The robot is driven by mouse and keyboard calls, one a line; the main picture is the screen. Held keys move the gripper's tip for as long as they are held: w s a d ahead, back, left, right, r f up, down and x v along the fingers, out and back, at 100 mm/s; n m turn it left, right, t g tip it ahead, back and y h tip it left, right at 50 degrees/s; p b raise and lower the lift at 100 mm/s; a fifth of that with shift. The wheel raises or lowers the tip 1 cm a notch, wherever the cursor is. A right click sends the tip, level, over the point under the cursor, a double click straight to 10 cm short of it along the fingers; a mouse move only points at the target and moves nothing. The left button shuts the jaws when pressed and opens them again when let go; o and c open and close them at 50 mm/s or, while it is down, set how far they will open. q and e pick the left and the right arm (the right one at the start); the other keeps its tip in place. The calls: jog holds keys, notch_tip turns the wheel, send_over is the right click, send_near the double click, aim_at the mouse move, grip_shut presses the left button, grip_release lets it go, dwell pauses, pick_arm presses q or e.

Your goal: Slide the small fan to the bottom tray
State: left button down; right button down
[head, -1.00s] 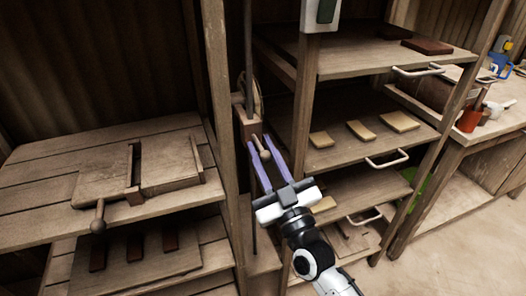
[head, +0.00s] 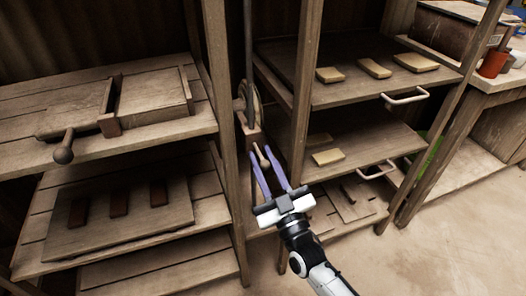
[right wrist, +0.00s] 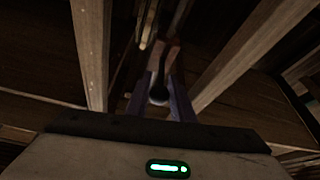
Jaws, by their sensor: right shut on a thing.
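The small fan (head: 257,104), a pale round disc with a wooden block, sits on a thin upright pole between the two shelf units. A wooden knob (head: 265,162) sticks out from its block. My right gripper (head: 262,154) is shut on this knob, its purple fingers on either side. The knob also shows dark between the fingers in the right wrist view (right wrist: 158,92). A post partly hides the fan's side. My left gripper is out of view.
A higher tray (head: 350,93) holds three pale tiles. Wooden posts (head: 300,100) stand close on both sides of the fan. The left unit has a shelf with a wooden press (head: 155,92) and a lower board (head: 95,228) with three dark strips. Open floor (head: 440,235) lies at the front right.

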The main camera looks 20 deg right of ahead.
notch_tip(320, 180, down, 3)
jog(key=shift+r+b, duration=0.2)
jog(key=shift+b, duration=0.15)
pick_arm(q)
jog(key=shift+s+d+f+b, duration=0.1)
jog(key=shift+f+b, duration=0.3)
jog(key=shift+b, duration=0.05)
pick_arm(e)
jog(key=shift+f, duration=0.75)
jog(key=shift+s+f, duration=0.1)
jog(key=c, duration=1.6)
grip_release()
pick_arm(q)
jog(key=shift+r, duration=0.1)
pick_arm(e)
jog(key=shift+r, duration=0.2)
pick_arm(q)
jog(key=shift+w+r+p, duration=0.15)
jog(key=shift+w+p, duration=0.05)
jog(key=shift+p, duration=0.15)
pick_arm(e)
jog(key=v, duration=1)
jog(key=shift+s+f, duration=0.1)
jog(key=shift+s, duration=0.05)
